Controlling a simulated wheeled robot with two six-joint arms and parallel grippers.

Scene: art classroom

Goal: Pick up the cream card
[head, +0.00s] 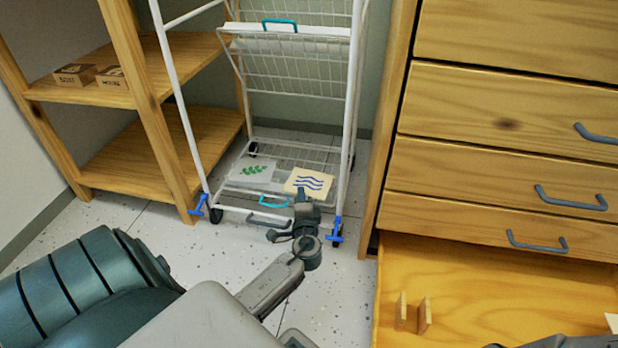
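The cream card (308,183) with dark blue wavy lines lies at the front right of the white wire rack's bottom shelf (284,153). Its lower edge is partly covered by my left gripper's body. My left gripper (262,228) is low in front of the rack, just below and left of the card. Its two fingers point left, with a gap between them and nothing visible in it. A teal handle (273,203) is at the shelf's front, just above the fingers. My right gripper is out of view; only a dark part of my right arm shows at the bottom right.
A white card with a green leaf (252,170) lies left of the cream card. Rack posts with blue-braked casters stand on both sides. A wooden shelf unit (150,163) is at left. A wooden cabinet at right has an open drawer (500,290) projecting forward.

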